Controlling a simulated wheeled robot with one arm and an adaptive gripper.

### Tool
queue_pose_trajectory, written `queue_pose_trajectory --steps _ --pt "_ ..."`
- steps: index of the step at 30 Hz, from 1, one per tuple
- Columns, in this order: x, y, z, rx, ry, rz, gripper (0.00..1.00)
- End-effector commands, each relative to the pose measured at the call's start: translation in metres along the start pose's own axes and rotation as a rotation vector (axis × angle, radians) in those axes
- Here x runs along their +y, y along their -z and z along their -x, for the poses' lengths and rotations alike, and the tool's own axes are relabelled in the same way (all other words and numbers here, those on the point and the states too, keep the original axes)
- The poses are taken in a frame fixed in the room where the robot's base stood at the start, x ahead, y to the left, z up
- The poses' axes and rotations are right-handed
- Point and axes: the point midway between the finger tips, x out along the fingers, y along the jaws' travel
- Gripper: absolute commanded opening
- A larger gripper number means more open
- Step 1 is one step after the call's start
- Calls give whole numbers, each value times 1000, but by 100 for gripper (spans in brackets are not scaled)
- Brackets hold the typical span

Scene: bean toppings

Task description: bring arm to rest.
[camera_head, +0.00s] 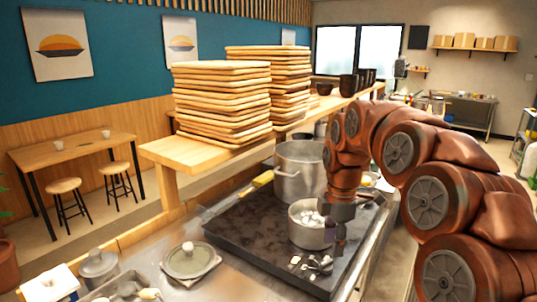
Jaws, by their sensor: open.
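My arm comes in from the right and bends down over the dark stovetop (240,232). My gripper (333,234) points down at the right edge of a small metal pot (300,236). Its fingers are small and dark here and partly merge with the arm and pot; they look empty. The small pot holds several white pieces. I cannot tell whether the gripper touches the pot's rim.
A large metal pot (289,184) stands behind the small one. Spoons (312,263) lie at the front of the stovetop. A lid (189,260) lies on the counter at left. Tall stacks of boards (222,100) stand on a raised wooden shelf (180,153).

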Motion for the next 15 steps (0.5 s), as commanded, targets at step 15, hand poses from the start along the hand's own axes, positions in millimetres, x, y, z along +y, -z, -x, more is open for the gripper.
queue_pose_trajectory --steps 15 --pt "-145 19 -16 -22 48 -672 42"
